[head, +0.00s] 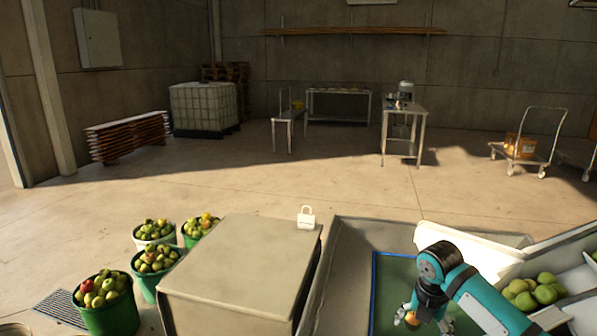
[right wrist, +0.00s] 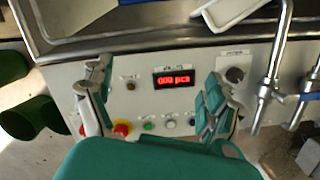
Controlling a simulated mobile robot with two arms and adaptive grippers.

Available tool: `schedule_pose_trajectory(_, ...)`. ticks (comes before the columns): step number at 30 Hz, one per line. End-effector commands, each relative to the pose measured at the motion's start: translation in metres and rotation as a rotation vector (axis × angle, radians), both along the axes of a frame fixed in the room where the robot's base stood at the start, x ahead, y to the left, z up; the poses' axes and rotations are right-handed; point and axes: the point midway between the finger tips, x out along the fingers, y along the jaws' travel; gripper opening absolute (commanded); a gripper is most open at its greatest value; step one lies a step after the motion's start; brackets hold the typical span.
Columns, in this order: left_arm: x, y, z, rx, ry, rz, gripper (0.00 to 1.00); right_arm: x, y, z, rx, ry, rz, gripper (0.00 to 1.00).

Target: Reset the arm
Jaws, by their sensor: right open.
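My right arm, teal and dark grey, comes in from the lower right of the head view. Its right gripper (head: 422,319) points down over a green surface with a blue edge. In the right wrist view the right gripper (right wrist: 155,100) is open, its fingers spread wide with nothing between them. Beyond the fingers is a control panel (right wrist: 140,85) with a red digital display (right wrist: 173,79), a dark knob (right wrist: 235,74), a red and yellow stop button (right wrist: 122,128) and small buttons. I cannot tell whether the fingers touch it. My left gripper does not show.
Buckets of apples (head: 108,306) stand on the floor at left. A large box-shaped cabinet (head: 235,262) is beside them, with a white padlock-shaped item (head: 306,218) at its edge. Green apples (head: 530,291) lie in trays at right. Metal pipes (right wrist: 272,75) rise right of the panel. The middle floor is clear.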

Motion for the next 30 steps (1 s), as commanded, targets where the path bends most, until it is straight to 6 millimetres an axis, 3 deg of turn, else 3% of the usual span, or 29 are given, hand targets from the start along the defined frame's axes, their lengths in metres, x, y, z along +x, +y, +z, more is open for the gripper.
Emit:
schedule_pose_trajectory(8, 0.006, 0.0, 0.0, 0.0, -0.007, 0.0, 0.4, -0.026, 0.035, -0.039, 0.051, -0.012, -0.118, 0.89)
schedule_pose_trajectory(14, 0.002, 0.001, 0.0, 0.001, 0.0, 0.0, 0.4, -0.061, 0.071, -0.074, 0.125, -0.028, -0.285, 0.89)
schedule_pose_trajectory(17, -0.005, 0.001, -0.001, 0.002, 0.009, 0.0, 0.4, -0.086, 0.091, -0.092, 0.181, -0.035, -0.415, 0.89)
schedule_pose_trajectory(22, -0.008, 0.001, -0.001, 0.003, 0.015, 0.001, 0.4, -0.148, 0.125, -0.12, 0.321, -0.043, -0.769, 0.89)
schedule_pose_trajectory(26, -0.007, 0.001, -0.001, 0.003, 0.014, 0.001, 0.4, -0.192, 0.134, -0.129, 0.416, -0.043, -1.084, 0.89)
schedule_pose_trajectory(30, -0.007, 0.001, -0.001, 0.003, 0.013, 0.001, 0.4, -0.235, 0.128, -0.13, 0.49, -0.048, -1.428, 0.89)
